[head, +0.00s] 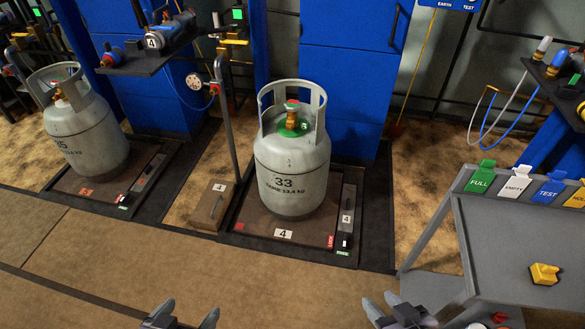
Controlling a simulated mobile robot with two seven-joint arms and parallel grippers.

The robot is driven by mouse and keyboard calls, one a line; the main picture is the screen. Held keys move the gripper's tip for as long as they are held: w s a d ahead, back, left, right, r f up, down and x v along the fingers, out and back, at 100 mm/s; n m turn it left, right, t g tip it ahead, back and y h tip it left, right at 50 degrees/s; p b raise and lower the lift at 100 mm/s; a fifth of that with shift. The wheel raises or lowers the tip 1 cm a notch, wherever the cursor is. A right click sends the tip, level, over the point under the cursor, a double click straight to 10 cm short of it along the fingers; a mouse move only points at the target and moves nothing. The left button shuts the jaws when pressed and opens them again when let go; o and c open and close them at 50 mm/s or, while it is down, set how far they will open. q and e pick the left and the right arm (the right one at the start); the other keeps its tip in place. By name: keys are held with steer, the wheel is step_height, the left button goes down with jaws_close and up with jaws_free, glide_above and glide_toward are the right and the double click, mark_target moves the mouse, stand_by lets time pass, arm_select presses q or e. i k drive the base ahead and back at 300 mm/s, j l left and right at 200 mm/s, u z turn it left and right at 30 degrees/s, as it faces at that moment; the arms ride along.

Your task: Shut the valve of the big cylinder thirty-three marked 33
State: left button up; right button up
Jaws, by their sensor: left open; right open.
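The big grey cylinder marked 33 (290,165) stands upright on the scale platform (262,222) labelled 4, in the middle of the head view. Its valve (291,112), brassy with a red top and a green ring below, sits inside the open collar. Whether the valve is open or shut cannot be told. My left gripper (183,308) is open and empty at the bottom edge, in front of and to the left of the cylinder. My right gripper (382,304) is open and empty at the bottom edge, to the right. Both are well apart from the cylinder.
Another cylinder (82,125) stands on a scale at left. A post with a gauge (194,81) and a box (210,205) stand left of cylinder 33. A grey cart (520,225) with coloured tags and a yellow piece (544,273) is at right. Floor in front is clear.

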mark_target(291, 105)
steer(key=i+j, duration=0.65)
steer(key=j, duration=0.3)
steer(key=i+j+z, duration=0.25)
steer(key=j+z, duration=0.3)
steer(key=i+l, duration=0.05)
steer(key=l, duration=0.05)
